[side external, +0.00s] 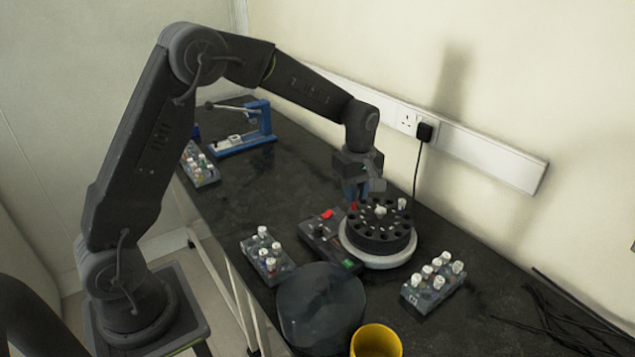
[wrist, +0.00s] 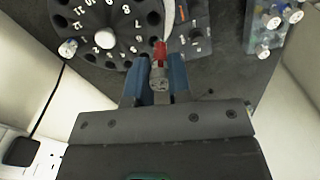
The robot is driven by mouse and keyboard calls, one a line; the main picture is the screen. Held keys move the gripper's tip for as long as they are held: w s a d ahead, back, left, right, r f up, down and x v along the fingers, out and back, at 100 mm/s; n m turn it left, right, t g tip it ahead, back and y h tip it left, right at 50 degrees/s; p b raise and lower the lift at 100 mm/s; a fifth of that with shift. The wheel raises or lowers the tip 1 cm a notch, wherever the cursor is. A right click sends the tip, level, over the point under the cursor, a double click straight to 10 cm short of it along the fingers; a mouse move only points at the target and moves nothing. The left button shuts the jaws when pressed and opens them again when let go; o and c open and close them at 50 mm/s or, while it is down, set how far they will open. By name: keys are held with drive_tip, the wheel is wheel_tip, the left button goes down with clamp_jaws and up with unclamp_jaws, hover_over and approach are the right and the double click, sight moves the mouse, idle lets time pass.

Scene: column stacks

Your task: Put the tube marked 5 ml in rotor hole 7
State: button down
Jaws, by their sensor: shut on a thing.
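My gripper (side external: 362,192) is at the far left edge of the black rotor (side external: 382,240), low over its rim. In the wrist view its two blue fingers (wrist: 159,82) are shut on a tube (wrist: 160,72) with a pale grey cap and a red part. Its volume mark cannot be read. The rotor (wrist: 88,12) has white numbers beside a ring of dark holes, and a pale central knob (wrist: 104,38). The held tube is beside the rotor's edge in the wrist view; whether its tip is inside a hole cannot be told.
A white-capped tube (side external: 402,203) stands in the rotor's far right side. Tube racks stand left (side external: 268,265) and right (side external: 433,290) of the rotor. A dark round lid (side external: 320,305) and yellow cup (side external: 376,343) are in front. A blue press (side external: 262,122) stands behind.

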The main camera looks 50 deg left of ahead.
sight(358, 219)
drive_tip(key=shift+w+d+f, duration=0.1)
drive_tip(key=shift+d+f, duration=0.15)
drive_tip(key=shift+f, duration=0.75)
drive_tip(key=shift+w+d+f, duration=0.1)
drive_tip(key=shift+d+f, duration=0.15)
drive_tip(key=shift+f, duration=0.75)
drive_tip(key=shift+f, duration=0.7)
idle(0.7)
drive_tip(key=shift+f, duration=1.1)
drive_tip(key=shift+f, duration=0.1)
drive_tip(key=c, duration=0.6)
unclamp_jaws()
drive_tip(key=shift+c, duration=0.2)
